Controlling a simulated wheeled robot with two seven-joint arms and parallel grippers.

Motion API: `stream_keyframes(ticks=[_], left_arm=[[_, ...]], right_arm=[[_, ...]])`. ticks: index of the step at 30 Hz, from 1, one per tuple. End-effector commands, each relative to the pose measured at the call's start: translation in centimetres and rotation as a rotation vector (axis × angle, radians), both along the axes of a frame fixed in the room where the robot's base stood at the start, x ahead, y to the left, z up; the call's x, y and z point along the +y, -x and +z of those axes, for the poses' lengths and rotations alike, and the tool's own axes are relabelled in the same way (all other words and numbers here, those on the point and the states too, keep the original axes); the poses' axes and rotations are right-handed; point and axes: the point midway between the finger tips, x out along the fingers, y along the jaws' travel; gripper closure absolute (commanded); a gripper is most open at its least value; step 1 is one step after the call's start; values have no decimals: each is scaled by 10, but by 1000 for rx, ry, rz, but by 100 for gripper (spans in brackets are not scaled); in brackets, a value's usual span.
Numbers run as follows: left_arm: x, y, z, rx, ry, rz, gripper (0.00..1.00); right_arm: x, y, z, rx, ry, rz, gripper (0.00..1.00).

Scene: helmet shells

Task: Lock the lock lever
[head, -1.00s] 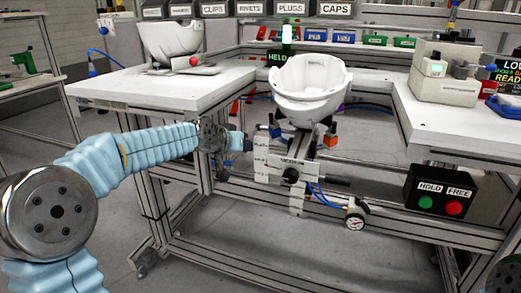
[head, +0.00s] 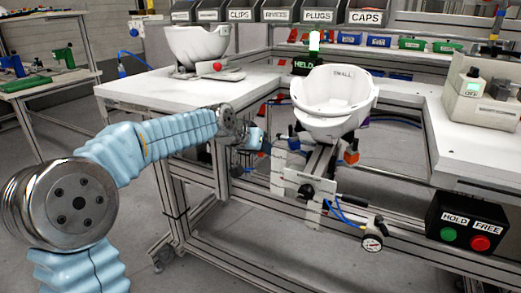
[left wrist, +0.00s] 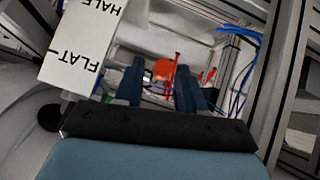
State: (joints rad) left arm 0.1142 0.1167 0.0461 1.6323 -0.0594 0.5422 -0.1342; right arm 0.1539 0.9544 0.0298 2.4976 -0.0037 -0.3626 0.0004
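The white helmet shell (head: 333,104) sits on the fixture post behind the front rail. A black lever with a round hub (head: 307,190) is on the fixture's front; I cannot tell whether it is the lock lever. My left gripper (head: 257,139) is just left of the fixture, below the shell. In the left wrist view its dark blue fingers (left wrist: 158,88) are apart. An orange round knob (left wrist: 162,69) shows between them, beyond the tips; I cannot tell whether anything touches it. A white plate (left wrist: 82,47) reading FLAT and HALF is beside the fingers. My right gripper is out of view.
A gauge (head: 372,243) hangs by blue hoses below the fixture. A control box (head: 467,228) with green HOLD and red FREE buttons is at right. A green HELD sign (head: 306,64) stands behind the shell. White benches (head: 150,90) flank the fixture.

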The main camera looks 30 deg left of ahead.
Motion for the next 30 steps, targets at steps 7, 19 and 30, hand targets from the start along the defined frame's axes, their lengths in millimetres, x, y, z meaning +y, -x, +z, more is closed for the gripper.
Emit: stream_keyframes(ticks=[7,19,30], left_arm=[[0,0,-1,3,0,-1,53],[9,40,34,-2,0,2,53],[20,96,82,1,1,0,53]], right_arm=[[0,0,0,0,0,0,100],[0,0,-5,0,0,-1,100],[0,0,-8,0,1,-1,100]])
